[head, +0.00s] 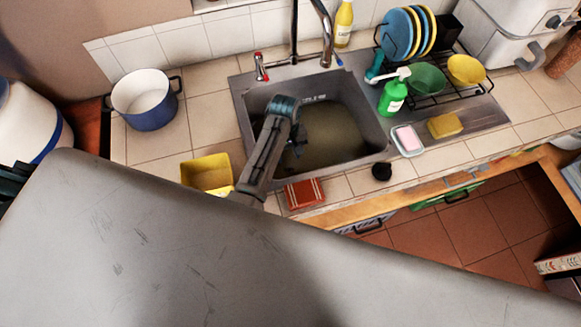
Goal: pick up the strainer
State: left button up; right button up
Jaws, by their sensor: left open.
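No thing in the head view is clearly a strainer. A small dark round object (381,171) lies on the counter's front edge, right of the sink; I cannot tell what it is. My left gripper (297,143) is over the left part of the metal sink (240,105), pointing down, left and up from the dark object and apart from it. It is open, with nothing seen between its fingers. The sink holds murky brownish water (335,135), and my arm hides part of the basin. My right gripper is not in view.
A faucet (328,40) stands behind the sink. A yellow container (207,173) and folded red cloth (304,194) lie in front. A soap dish (408,140), yellow sponge (445,124), green bottle (393,97) and dish rack (455,95) are right. A blue pot (147,112) stands left.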

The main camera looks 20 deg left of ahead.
aim_at(290, 167)
pick_arm(q)
jog(key=f, duration=0.2)
jog(key=p, duration=0.1)
jog(key=shift+s+d+f, duration=0.15)
jog(key=shift+s+f, duration=0.1)
jog(key=shift+f, duration=0.15)
jog(key=f, duration=0.1)
jog(key=f+p, duration=0.1)
jog(key=f, duration=0.1)
jog(key=shift+s+d+f, duration=0.1)
jog(key=shift+s+d, duration=0.1)
jog(key=shift+d, duration=0.05)
jog(key=shift+f, duration=0.5)
grip_shut()
